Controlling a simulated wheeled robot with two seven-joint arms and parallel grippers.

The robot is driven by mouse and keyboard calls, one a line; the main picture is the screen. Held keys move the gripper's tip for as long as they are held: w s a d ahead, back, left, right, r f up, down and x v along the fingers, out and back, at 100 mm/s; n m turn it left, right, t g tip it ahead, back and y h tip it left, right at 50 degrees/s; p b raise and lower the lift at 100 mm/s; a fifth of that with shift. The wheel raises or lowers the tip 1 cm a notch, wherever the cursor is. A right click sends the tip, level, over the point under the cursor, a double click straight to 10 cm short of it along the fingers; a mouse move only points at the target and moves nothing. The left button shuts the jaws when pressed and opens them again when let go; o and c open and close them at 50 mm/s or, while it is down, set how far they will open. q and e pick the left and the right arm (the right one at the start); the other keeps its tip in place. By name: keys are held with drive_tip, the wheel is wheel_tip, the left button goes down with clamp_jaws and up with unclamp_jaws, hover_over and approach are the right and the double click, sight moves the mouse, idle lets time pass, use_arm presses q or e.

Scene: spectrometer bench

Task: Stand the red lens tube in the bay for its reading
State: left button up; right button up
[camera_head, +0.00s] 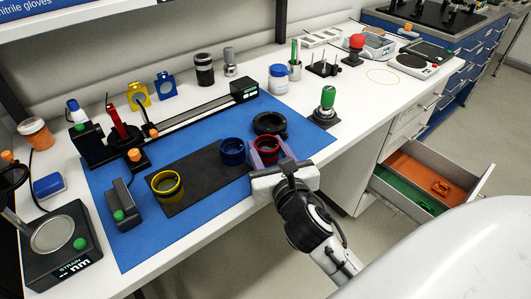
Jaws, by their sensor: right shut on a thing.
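The red lens tube (270,146) is short and ring-like, with its open end up, at the right end of the dark mat. My right gripper (267,156) is shut on it from the front; the gripper hides its lower front, so I cannot tell whether it touches the mat. A black device with a display reading "STRAIN" and "nm" (75,262) and a round grey plate (52,236) stands at the left front; the plate looks empty. I cannot tell for sure which place is the bay. My left gripper is not in view.
A blue tube (232,151) and a yellow tube (168,185) stand on the dark mat (200,170). A black ring (269,123) lies behind the red tube. A long black rail (190,118) crosses the back. A green-topped joystick (327,100) stands right. An open drawer (425,185) juts out.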

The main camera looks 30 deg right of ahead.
drive_tip(key=shift+f, duration=0.4)
drive_tip(key=shift+f, duration=0.1)
drive_tip(key=o, duration=0.9)
